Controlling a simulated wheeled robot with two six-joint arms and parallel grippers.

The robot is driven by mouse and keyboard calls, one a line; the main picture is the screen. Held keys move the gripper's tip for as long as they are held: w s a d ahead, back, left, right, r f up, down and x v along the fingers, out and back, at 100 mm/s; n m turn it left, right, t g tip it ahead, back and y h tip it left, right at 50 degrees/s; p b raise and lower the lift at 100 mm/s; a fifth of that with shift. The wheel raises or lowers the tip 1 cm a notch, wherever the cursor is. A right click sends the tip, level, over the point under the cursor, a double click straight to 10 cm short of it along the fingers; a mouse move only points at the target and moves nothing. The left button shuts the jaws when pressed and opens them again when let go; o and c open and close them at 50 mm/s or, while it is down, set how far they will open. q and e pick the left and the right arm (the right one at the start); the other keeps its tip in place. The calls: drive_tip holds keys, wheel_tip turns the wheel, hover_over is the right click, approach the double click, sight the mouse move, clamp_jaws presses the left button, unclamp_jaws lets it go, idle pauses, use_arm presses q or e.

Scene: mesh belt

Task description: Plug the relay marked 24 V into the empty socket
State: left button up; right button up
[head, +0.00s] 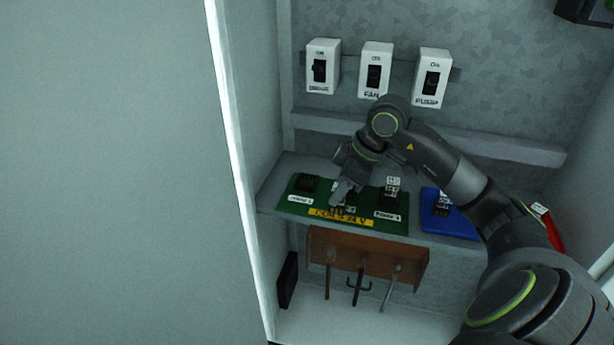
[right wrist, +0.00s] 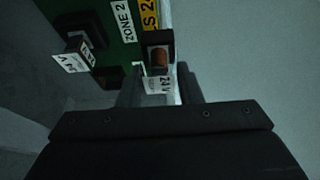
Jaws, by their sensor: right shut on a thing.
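My right gripper (head: 343,197) is over the green board (head: 297,209), covering part of its middle. In the right wrist view its fingers (right wrist: 160,88) are shut on a relay (right wrist: 159,57) with a black frame, a brown coil and a white 24 V label. It hangs in front of the board; I cannot see its pins touching anything. The left socket (head: 306,183) is dark and looks empty. A relay (head: 391,190) with a white label stands at the right. My left gripper is out of view.
A blue tray (head: 458,223) right of the board holds a relay (head: 441,206). A red object (head: 548,228) lies farther right. Three white switch boxes (head: 375,70) are on the back wall. Tools hang on a brown rack (head: 366,259) below the shelf. A pale panel (head: 110,170) fills the left.

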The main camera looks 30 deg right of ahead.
drive_tip(key=w+p, duration=0.1)
drive_tip(key=w, duration=0.3)
drive_tip(key=w+p, duration=0.1)
drive_tip(key=w, duration=0.4)
drive_tip(key=w+d+p, duration=0.1)
drive_tip(key=w, duration=0.4)
drive_tip(key=shift+r, duration=0.15)
drive_tip(key=shift+f+p, duration=1.05)
drive_tip(key=shift+f, duration=0.75)
drive_tip(key=o, duration=1)
drive_tip(key=shift+f, duration=0.1)
drive_tip(key=shift+o, duration=0.2)
